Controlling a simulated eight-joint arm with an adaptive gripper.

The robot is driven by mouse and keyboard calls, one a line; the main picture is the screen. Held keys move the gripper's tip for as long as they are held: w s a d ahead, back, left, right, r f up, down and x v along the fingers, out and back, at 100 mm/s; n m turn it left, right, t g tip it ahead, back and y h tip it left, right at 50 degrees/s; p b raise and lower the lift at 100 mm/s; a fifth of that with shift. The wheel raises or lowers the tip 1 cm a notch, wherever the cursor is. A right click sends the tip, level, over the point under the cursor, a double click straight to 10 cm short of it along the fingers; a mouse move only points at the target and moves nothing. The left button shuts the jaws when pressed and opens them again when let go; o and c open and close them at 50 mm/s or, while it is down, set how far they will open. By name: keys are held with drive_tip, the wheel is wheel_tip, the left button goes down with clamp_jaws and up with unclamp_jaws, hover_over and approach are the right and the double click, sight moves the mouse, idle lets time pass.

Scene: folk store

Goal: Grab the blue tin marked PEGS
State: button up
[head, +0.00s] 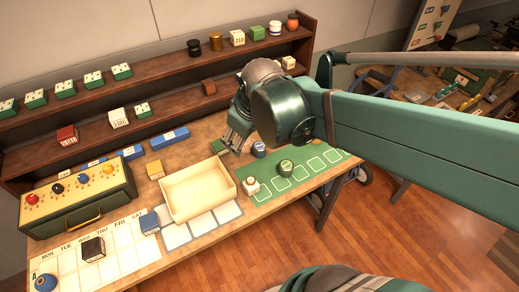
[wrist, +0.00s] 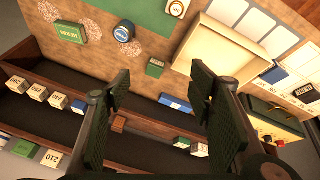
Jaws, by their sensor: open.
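A round blue tin (head: 258,149) stands on the workbench, just right of my gripper (head: 234,142) in the head view. In the wrist view the same tin (wrist: 124,32) shows a light label band; its lettering is too small to read surely. My gripper (wrist: 158,75) is open and empty, its two dark fingers spread. It is above the back part of the bench, apart from the tin. A small dark green box (wrist: 155,68) shows between the fingertips.
A labelled green box (wrist: 72,33) lies near the tin. The shelf (head: 172,65) stands behind. A blue box (head: 149,223) is at left.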

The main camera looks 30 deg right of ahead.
drive_tip(key=w+d+f+n+g+p, duration=0.2)
drive_tip(key=w+d+f+n, duration=0.35)
drive_tip(key=w, duration=0.25)
drive_tip(key=n+g+p, duration=0.2)
drive_tip(key=n+g, duration=0.1)
drive_tip(key=n, duration=0.2)
hover_over(259, 146)
drive_tip(key=shift+m, duration=0.25)
drive_tip(key=f, duration=1)
drive_tip(key=shift+a+f, duration=0.1)
drive_tip(key=shift+a, duration=0.2)
drive_tip(key=shift+w+d+f, duration=0.15)
drive_tip(key=shift+d+f, duration=0.25)
drive_tip(key=shift+f, duration=0.4)
drive_tip(key=shift+f, duration=0.15)
drive_tip(key=shift+f, duration=1.15)
drive_tip(key=shift+f+b, duration=0.35)
drive_tip(key=shift+f, duration=2.25)
